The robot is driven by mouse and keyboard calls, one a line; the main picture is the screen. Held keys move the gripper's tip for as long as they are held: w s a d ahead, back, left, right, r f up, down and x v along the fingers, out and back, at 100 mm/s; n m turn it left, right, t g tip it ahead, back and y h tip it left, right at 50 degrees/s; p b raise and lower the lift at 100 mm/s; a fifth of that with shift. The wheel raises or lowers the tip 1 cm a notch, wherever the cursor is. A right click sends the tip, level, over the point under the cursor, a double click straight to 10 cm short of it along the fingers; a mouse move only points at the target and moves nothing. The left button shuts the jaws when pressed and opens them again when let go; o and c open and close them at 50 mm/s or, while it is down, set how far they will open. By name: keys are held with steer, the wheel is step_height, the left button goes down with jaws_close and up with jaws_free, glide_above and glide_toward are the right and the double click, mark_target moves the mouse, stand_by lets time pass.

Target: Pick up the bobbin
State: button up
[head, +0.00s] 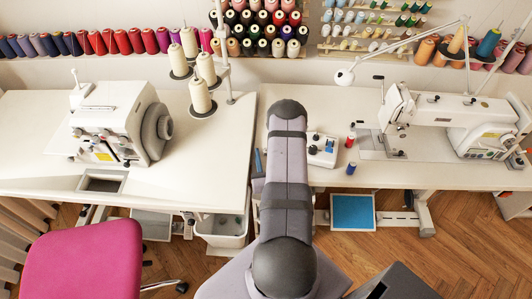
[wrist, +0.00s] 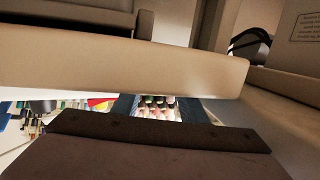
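No thing is plainly marked as the bobbin. On the right table, a small red spool (head: 351,140) stands beside a white box-like device (head: 321,150) with dark knobs. A small blue spool (head: 351,168) is near the table's front edge. Either may be the bobbin; I cannot tell. My arm reaches over the table and hides my gripper in the head view. In the wrist view, two dark fingers of my gripper (wrist: 158,108) seem to stand apart, partly hidden by a brown body and a beige bar. Only distant coloured spools show between them.
A sewing machine (head: 470,125) is at the right and an overlocker (head: 120,120) at the left. A cone stand (head: 226,60) rises left of my arm. Thread racks line the wall. A pink chair (head: 85,258) is at the front left.

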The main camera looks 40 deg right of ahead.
steer(key=shift+w+d, duration=0.1)
jaws_close()
stand_by(0.4)
